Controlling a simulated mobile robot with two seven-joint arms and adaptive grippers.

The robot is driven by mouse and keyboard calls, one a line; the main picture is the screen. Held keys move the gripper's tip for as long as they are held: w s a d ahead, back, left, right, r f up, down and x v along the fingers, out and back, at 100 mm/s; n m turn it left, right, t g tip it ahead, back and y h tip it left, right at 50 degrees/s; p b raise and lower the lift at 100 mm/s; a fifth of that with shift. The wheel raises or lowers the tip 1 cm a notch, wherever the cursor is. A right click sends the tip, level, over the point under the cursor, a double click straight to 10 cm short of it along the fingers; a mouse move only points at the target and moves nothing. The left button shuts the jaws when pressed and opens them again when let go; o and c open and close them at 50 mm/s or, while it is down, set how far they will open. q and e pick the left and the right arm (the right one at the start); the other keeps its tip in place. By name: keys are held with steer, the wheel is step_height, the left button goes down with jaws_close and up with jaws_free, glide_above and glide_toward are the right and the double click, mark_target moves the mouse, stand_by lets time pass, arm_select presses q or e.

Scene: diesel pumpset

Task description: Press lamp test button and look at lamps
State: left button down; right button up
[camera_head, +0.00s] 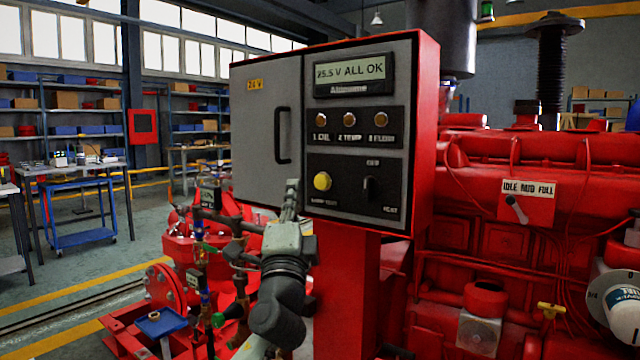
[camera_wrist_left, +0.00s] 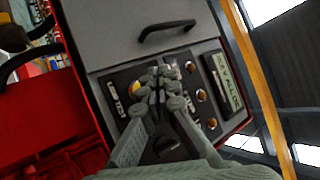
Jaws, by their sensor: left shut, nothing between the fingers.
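The grey control panel (camera_head: 300,190) stands on a red post. Its yellow lamp test button (camera_head: 322,181) is at the lower left of the front; it also shows in the left wrist view (camera_wrist_left: 135,88). Three amber lamps in a row, the middle one here (camera_head: 350,120), look dull, with no clear glow; they also show in the left wrist view (camera_wrist_left: 201,95). My left gripper (camera_head: 291,186) is shut and empty, its fingertips just left of the button in the head view. In the left wrist view its fingertips (camera_wrist_left: 160,75) appear beside the button; contact cannot be told. My right gripper is not in view.
A display (camera_head: 350,72) reads 25.5 V ALL OK. A black selector switch (camera_head: 370,188) sits right of the button. A door handle (camera_head: 283,135) projects at the panel's left. The red engine (camera_head: 520,240) fills the right side. Red pipework (camera_head: 190,245) stands lower left.

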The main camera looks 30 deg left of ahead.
mark_target(321, 182)
arm_select(q)
steer(key=shift+w+d+b, duration=0.2)
steer(key=shift+w+b, duration=0.15)
steer(key=shift+w, duration=2.05)
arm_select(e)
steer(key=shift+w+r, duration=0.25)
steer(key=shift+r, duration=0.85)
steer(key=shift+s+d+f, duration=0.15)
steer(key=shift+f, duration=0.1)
arm_select(q)
steer(key=shift+w, duration=0.4)
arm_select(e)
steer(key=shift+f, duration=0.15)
arm_select(q)
steer(key=shift+w+b, duration=0.35)
steer(key=shift+w, duration=0.05)
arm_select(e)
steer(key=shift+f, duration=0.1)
arm_select(q)
steer(key=shift+s, duration=0.8)
